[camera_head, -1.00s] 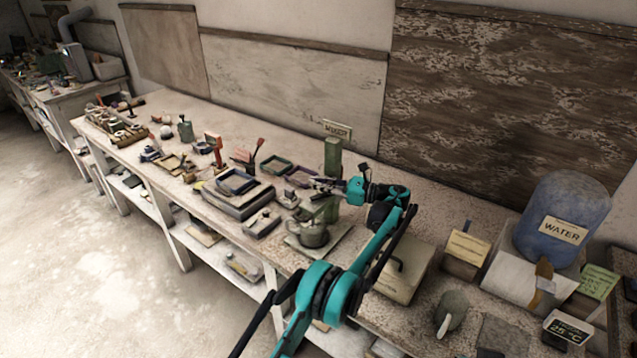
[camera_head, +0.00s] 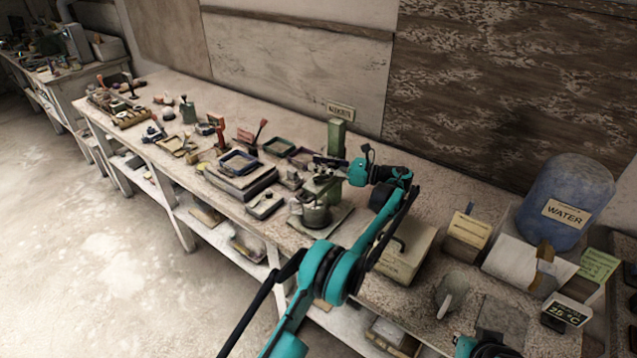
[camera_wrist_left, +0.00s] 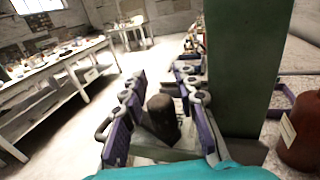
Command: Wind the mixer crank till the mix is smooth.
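The mixer is a green post (camera_head: 337,137) on a base, with a grey round pot (camera_head: 316,214) at its front. My left gripper (camera_head: 326,161) is beside the post, above the pot. In the left wrist view the post (camera_wrist_left: 238,65) stands just right of my left gripper (camera_wrist_left: 160,100). Its purple-padded fingers are apart, with a dark, rounded upright knob (camera_wrist_left: 162,115) between them. The knob looks like the crank handle; I cannot tell whether either finger touches it. The mix inside the pot cannot be seen. My right gripper cannot be made out.
Trays (camera_head: 240,163) and small tools crowd the bench left of the mixer. To the right are a beige box (camera_head: 405,262), a blue water jug (camera_head: 566,190) and a temperature display (camera_head: 566,311).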

